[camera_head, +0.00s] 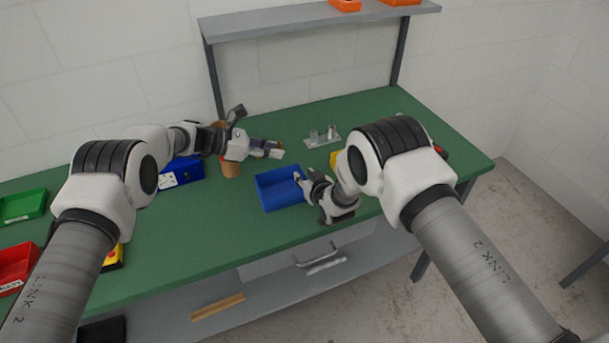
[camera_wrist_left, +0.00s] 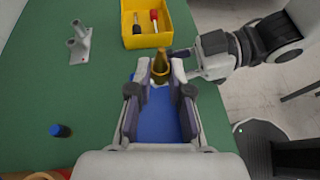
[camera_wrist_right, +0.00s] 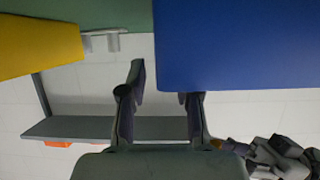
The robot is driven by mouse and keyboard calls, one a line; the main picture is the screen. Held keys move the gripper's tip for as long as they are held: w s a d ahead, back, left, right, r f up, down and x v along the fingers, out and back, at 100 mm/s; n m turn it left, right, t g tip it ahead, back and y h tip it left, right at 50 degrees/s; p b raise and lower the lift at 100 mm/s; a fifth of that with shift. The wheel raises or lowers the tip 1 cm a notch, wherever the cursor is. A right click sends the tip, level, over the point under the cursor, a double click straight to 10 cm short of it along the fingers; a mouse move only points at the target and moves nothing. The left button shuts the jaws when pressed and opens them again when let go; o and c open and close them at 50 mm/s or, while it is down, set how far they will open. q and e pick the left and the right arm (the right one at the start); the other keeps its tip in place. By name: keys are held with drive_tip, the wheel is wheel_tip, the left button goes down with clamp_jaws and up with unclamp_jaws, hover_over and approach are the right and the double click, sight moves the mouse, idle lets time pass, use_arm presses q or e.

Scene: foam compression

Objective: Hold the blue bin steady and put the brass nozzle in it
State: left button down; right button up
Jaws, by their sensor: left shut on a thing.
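The blue bin (camera_head: 268,199) stands on the green table near its front edge, and it also shows below the left gripper in the left wrist view (camera_wrist_left: 158,122). The nozzle is hard to make out in the head view. My right gripper (camera_head: 308,181) is at the bin's right side. Its fingers (camera_wrist_right: 164,85) look apart, with the bin's blue wall (camera_wrist_right: 235,45) close in front. Whether they touch the wall is unclear.
A yellow bin (camera_wrist_left: 187,14) with screwdrivers stands right of the blue bin. A grey metal fixture (camera_head: 322,138) is behind it. A brown cylinder (camera_head: 230,169) and a dark blue box (camera_head: 181,174) stand to the left.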

drive_tip(key=shift+x, duration=0.95)
clamp_jaws()
use_arm(q)
drive_tip(key=c, duration=1)
unclamp_jaws()
use_arm(e)
drive_tip(key=shift+s, duration=0.1)
use_arm(q)
drive_tip(key=v, duration=1.2)
